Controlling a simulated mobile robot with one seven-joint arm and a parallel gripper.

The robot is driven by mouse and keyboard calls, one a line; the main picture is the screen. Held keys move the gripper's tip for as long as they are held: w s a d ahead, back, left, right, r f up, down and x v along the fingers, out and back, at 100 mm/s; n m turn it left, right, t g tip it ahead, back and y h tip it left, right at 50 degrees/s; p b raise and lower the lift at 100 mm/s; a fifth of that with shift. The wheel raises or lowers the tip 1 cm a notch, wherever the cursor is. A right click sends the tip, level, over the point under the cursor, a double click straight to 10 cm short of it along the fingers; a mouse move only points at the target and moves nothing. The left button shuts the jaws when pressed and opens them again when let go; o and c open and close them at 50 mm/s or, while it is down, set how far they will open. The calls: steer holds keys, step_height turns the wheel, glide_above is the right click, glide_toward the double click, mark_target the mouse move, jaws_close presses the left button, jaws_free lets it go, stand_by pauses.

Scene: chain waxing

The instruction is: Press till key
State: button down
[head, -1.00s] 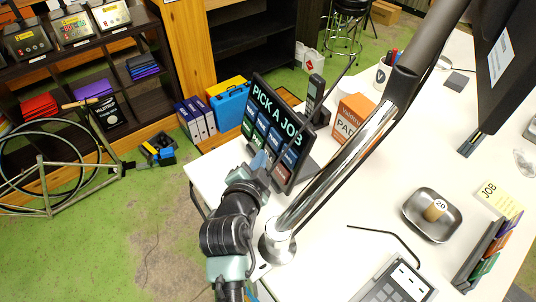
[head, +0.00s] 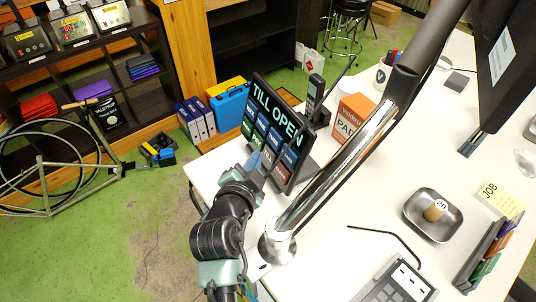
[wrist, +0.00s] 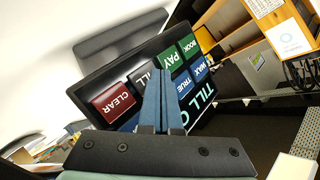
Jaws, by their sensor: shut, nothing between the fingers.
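The till screen (head: 262,132) stands tilted on the left end of the white counter. Its header reads "TILL OPEN" above rows of blue, green, dark and red keys. In the wrist view the screen (wrist: 128,82) shows a red CLEAR key (wrist: 114,102), a dark TILL key partly hidden by my fingers, and green PAY (wrist: 170,60) and BOOK (wrist: 189,45) keys. My gripper (head: 254,160) is shut and empty, its blue fingertips at the lower key rows. In the wrist view the fingers (wrist: 159,85) overlap the keys; I cannot tell whether they touch.
A shiny metal post (head: 335,165) rises just right of the screen. An orange box (head: 353,115) and a handset (head: 315,95) stand behind it. A metal tray (head: 432,234) and a card terminal (head: 398,283) lie farther right on the counter.

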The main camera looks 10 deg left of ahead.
steer(key=s+a, duration=0.1)
steer(key=s+a+r, duration=0.1)
steer(key=s+a, duration=0.1)
steer(key=shift+s+a+r, duration=0.2)
steer(key=shift+a, duration=0.05)
stand_by(0.4)
stand_by(0.7)
